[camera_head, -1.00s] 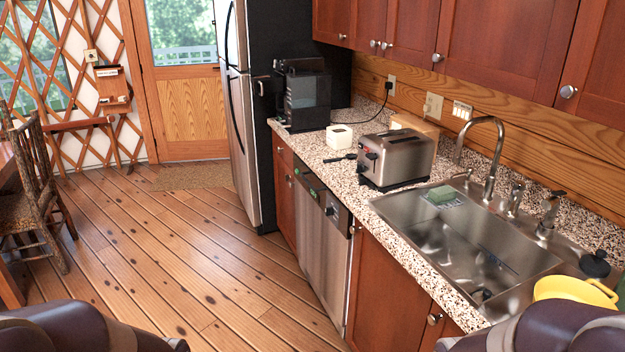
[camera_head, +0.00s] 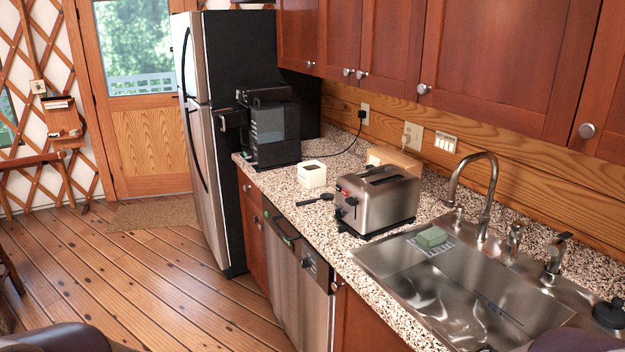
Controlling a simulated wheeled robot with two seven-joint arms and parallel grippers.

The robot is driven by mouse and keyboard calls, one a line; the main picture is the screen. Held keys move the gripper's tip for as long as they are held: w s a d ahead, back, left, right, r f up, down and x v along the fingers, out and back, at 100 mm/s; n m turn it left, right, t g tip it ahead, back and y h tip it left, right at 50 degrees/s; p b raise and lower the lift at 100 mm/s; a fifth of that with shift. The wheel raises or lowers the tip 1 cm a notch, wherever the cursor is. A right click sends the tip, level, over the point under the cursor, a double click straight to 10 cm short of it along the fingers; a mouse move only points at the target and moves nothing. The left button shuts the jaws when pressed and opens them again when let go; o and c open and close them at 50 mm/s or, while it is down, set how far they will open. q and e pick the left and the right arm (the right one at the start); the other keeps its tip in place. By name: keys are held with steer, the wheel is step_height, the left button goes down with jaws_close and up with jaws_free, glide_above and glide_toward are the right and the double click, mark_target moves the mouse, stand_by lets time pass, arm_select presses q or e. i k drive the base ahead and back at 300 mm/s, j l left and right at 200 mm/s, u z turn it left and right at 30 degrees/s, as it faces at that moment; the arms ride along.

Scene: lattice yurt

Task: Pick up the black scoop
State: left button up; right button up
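The black scoop (camera_head: 314,200) lies on the speckled countertop, between the small white box and the toaster, close to the counter's front edge. It is small and dark in this view, and its right end lies close to the toaster. Parts of both my arms show at the bottom left and bottom right edges of the picture. Neither of my grippers is in view.
The toaster (camera_head: 377,200) stands right of the scoop. A white box (camera_head: 312,174) and a black coffee maker (camera_head: 268,128) stand behind it. The sink (camera_head: 440,275) holds a green sponge (camera_head: 432,237) at its rim. The floor (camera_head: 130,270) left of the cabinets is clear.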

mark_target(326, 197)
steer(key=i+j, duration=0.2)
steer(key=j, duration=0.15)
steer(key=i+j, duration=0.2)
steer(key=j, duration=0.15)
steer(key=i+j, duration=0.2)
steer(key=j, duration=0.15)
steer(key=i+j, duration=0.2)
steer(key=j, duration=0.2)
